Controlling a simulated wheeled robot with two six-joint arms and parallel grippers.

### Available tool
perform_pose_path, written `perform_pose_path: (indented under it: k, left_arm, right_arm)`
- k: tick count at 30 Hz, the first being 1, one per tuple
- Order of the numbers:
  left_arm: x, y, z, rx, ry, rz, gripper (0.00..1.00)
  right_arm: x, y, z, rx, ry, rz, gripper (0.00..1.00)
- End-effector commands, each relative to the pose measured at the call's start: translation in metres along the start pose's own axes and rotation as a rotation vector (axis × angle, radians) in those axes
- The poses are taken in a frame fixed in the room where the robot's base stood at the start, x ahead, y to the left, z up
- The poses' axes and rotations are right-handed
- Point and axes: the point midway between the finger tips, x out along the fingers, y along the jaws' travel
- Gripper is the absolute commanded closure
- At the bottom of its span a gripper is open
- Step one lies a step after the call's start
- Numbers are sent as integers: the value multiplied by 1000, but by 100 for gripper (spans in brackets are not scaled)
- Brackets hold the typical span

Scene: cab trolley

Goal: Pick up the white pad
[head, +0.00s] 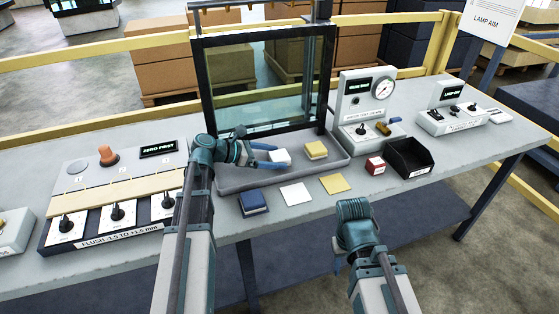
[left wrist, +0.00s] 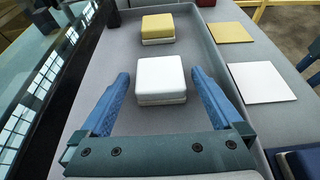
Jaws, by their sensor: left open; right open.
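The white pad (head: 281,155) lies in the shallow grey tray (head: 232,182). My left gripper (head: 275,156) is open over the tray, with its blue fingers to either side of the white pad. In the left wrist view the white pad (left wrist: 160,78) sits between the two fingertips (left wrist: 161,78), with a gap on each side. I cannot tell how far the fingers are above the tray floor. My right gripper (head: 339,264) is low in front of the table, open and mostly hidden behind its own wrist.
A yellow pad (head: 316,149) lies in the tray beyond the white one. A blue pad (head: 252,201), a white square (head: 296,194) and a yellow square (head: 334,184) lie along the front. A glass panel (head: 265,85) stands behind. A black bin (head: 408,158) and red block (head: 375,165) are right.

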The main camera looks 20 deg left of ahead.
Motion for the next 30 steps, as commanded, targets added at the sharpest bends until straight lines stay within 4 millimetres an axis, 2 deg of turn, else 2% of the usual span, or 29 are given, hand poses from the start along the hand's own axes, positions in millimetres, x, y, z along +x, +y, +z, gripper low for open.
perform_pose_path:
  k: [1,3,10,21,24,30]
  left_arm:
    - [9,0,-3,1,0,-1,0]
    - [15,0,-2,1,0,-1,0]
    - [16,0,-1,0,0,1,0]
    - [16,0,-1,0,0,1,67]
    - [16,0,-1,0,0,1,82]
    - [16,0,-1,0,0,1,82]
  right_arm:
    - [6,-1,0,0,0,0,50]
    - [8,-1,0,0,0,0,50]
    - [7,-1,0,0,0,0,50]
    - [7,-1,0,0,0,0,50]
    - [7,-1,0,0,0,0,50]
    - [6,-1,0,0,0,0,50]
